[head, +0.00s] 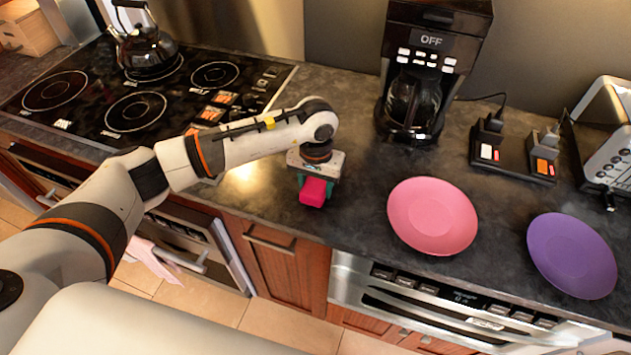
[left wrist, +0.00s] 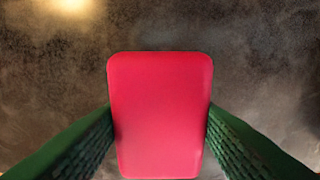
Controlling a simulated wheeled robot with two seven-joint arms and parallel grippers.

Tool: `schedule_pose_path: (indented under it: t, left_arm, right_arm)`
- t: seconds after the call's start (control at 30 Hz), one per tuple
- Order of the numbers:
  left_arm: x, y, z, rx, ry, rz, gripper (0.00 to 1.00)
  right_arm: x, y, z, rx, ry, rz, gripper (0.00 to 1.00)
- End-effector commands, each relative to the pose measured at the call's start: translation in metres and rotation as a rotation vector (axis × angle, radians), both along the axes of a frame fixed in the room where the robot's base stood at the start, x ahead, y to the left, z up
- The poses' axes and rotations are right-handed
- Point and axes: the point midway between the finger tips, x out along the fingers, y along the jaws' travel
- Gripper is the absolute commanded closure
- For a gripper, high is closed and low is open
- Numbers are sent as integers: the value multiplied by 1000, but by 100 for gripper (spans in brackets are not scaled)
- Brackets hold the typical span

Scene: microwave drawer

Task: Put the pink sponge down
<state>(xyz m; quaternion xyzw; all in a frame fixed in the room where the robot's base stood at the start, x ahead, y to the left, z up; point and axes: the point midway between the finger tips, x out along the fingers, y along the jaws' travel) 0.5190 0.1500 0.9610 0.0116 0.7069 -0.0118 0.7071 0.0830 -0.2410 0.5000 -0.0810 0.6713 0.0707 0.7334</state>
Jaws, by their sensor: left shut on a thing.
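The pink sponge (head: 313,192) is a small, bright pink-red block between the fingers of my left gripper (head: 316,184), near the front of the dark countertop. In the left wrist view the sponge (left wrist: 160,115) fills the middle, with a green finger pressed on each side. My left gripper is shut on it and points down. I cannot tell whether the sponge touches the counter or hangs just above it. My right gripper is not in view.
A pink plate (head: 432,216) and a purple plate (head: 571,256) lie to the right on the counter (head: 345,215). A coffee maker (head: 425,75) stands behind. A black stove (head: 140,95) with a kettle (head: 147,50) is at left. A power strip (head: 512,155) and toaster (head: 605,135) are at right.

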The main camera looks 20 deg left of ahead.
Motion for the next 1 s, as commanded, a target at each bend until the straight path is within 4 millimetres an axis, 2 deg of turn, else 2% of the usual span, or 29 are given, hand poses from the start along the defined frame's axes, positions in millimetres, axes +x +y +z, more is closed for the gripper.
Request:
schedule_pose_path:
  t: [0.27,0.43,0.47,0.57,0.97,1.0]
  left_arm:
    - [0,0,-6,0,-1,-1,69]
    - [0,0,-11,0,-1,-1,69]
    - [0,0,-9,0,-1,-1,46]
    - [0,0,-9,0,0,-1,30]
    - [0,0,-3,-1,-1,-1,29]
    - [1,0,0,-1,-5,-1,29]
  right_arm:
    - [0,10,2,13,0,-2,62]
    - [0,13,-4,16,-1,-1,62]
    - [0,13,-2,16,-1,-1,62]
    - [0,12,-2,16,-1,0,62]
    - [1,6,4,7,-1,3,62]
    - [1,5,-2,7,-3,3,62]
